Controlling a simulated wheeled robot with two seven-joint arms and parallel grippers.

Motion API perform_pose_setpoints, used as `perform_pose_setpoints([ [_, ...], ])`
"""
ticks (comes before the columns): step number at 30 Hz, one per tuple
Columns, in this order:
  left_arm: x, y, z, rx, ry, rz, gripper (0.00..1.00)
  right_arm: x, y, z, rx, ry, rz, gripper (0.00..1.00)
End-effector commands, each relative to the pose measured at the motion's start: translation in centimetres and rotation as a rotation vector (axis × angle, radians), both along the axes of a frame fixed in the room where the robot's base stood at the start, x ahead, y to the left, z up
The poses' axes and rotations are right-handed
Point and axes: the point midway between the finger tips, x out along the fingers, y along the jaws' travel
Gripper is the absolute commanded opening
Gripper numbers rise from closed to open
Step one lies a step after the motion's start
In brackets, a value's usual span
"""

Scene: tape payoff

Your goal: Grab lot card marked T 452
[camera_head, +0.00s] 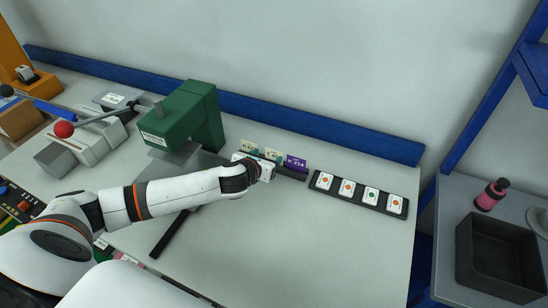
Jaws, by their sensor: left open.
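Several upright lot cards stand in a dark rack at the middle of the table in the head view. A teal and cream card (250,147) is at the left, a similar card (274,155) is in the middle, and a purple card (296,163) is at the right. The print is too small to tell which is T 452. My left gripper (264,172) is open, just in front of the left and middle cards, and hides their lower parts. I cannot tell whether it touches them. My right gripper is out of view.
A green press-like machine (186,118) stands left of the cards. A black tray (360,194) with white tiles lies to the right. The front right of the table is clear. A dark bin (497,258) is on the side table.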

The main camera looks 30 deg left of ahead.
Motion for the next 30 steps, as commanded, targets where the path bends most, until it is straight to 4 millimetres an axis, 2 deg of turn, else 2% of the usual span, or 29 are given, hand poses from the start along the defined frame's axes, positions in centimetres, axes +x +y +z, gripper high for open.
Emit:
perform_pose_setpoints([
  [3, 1.0, 0.1, -0.5, -0.002, 0.001, 0.003, 0.62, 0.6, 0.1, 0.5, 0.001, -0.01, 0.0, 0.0],
  [12, 4.0, 0.3, -2.5, -0.001, 0.0, 0.002, 0.62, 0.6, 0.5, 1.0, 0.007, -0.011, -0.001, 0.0],
  [21, 4.3, 0.4, -2.7, 0.0, 0.0, 0.0, 0.62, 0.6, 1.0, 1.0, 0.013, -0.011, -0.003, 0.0],
  [26, 4.2, 0.3, -2.7, -0.001, 0.001, 0.0, 0.36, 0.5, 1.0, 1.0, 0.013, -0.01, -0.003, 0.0],
  [30, 4.2, 0.3, -2.7, -0.001, 0.001, 0.0, 0.34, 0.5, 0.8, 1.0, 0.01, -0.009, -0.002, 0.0],
])
